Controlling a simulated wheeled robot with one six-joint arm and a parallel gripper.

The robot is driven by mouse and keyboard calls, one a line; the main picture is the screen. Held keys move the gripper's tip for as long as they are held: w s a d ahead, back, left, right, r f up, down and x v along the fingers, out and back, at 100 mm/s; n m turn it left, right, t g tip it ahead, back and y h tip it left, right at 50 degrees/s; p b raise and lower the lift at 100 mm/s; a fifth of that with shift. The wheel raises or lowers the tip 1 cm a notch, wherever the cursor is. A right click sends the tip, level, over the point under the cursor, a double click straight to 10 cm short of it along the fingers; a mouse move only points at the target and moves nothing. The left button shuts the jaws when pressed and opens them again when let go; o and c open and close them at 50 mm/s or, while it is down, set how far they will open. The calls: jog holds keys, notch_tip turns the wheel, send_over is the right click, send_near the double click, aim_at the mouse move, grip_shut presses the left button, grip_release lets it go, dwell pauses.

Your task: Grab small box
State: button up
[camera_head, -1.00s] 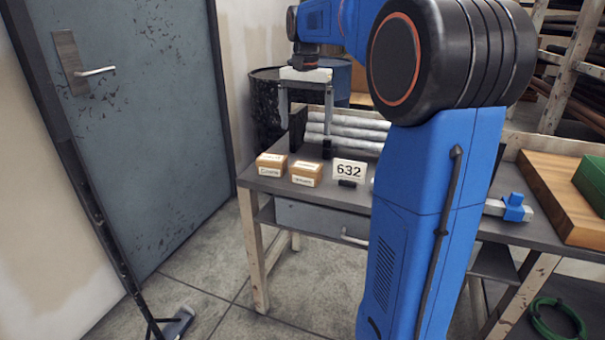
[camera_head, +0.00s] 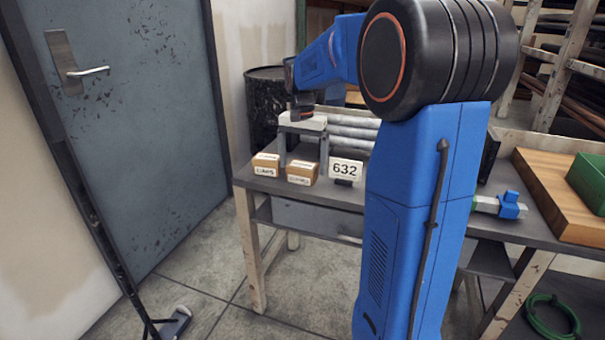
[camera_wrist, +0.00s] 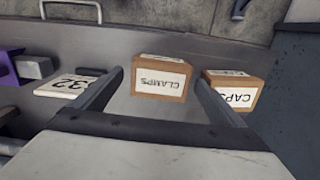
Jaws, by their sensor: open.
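Two small cardboard boxes with white labels stand side by side on the workbench. The box marked CLAMPS (camera_wrist: 160,80) is also the right-hand box (camera_head: 302,174) in the head view. The box marked CAPS (camera_wrist: 234,92) is on its right in the wrist view and on its left in the head view (camera_head: 265,165). My gripper (camera_head: 303,164) is open and empty above the bench. In the wrist view, the gripper's fingers (camera_wrist: 160,80) frame the CLAMPS box, one to each side. I cannot tell how far above it the tips are.
Grey pipes (camera_head: 352,132) lie behind. A blue-and-grey tool (camera_head: 508,206) and wooden board (camera_head: 560,195) are farther right. The bench's front left edge is close to the boxes.

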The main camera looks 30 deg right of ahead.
jog(key=shift+f, duration=0.95)
jog(key=c, duration=1.4)
jog(key=shift+o, duration=0.2)
